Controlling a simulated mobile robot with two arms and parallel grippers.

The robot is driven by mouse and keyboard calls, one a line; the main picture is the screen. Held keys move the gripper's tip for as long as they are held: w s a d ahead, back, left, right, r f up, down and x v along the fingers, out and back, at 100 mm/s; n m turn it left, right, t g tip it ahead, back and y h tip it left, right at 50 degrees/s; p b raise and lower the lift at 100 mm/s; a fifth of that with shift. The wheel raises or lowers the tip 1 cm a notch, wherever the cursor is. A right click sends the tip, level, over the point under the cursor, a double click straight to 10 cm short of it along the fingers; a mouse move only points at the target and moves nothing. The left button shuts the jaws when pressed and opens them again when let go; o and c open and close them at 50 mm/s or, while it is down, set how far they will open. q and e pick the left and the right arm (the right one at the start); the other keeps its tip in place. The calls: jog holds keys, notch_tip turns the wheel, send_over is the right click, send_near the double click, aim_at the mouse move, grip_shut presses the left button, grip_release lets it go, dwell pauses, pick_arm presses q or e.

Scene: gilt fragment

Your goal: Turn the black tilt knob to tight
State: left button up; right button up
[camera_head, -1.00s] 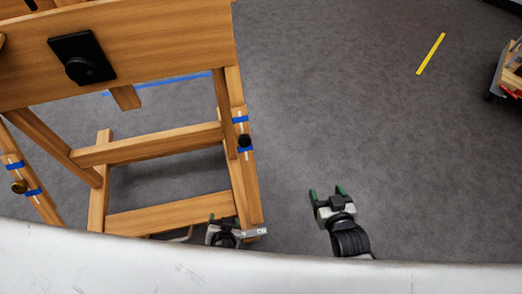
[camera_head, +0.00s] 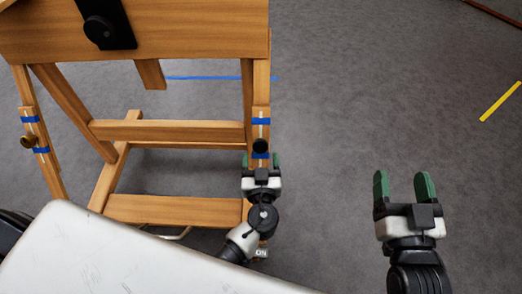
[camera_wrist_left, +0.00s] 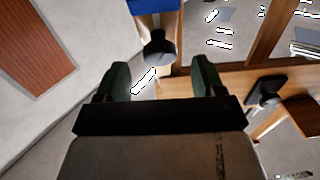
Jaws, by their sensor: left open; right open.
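A wooden easel-like frame (camera_head: 175,208) stands at the left in the head view. A small black knob (camera_head: 260,146) sits on its right post between two blue tape bands. My left gripper (camera_head: 261,160) is open just below this knob. In the left wrist view the black knob (camera_wrist_left: 158,48) appears just beyond and between the open fingertips (camera_wrist_left: 159,68), with no contact visible. A larger black knob (camera_head: 100,30) is on a black plate on the upper board; it also shows in the left wrist view (camera_wrist_left: 265,92). My right gripper (camera_head: 402,178) is open and empty over the floor.
A brass-coloured knob (camera_head: 27,141) is on the left post, between blue tapes. A white surface (camera_head: 110,260) fills the lower left. Blue (camera_head: 215,78) and yellow (camera_head: 500,102) strips lie on the grey floor. The floor right of the frame is clear.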

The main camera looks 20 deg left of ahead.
aim_at(260, 150)
pick_arm(q)
jog(key=shift+x, duration=1.6)
jog(key=shift+c, duration=0.2)
jog(key=c, duration=0.9)
jog(key=shift+m, duration=0.3)
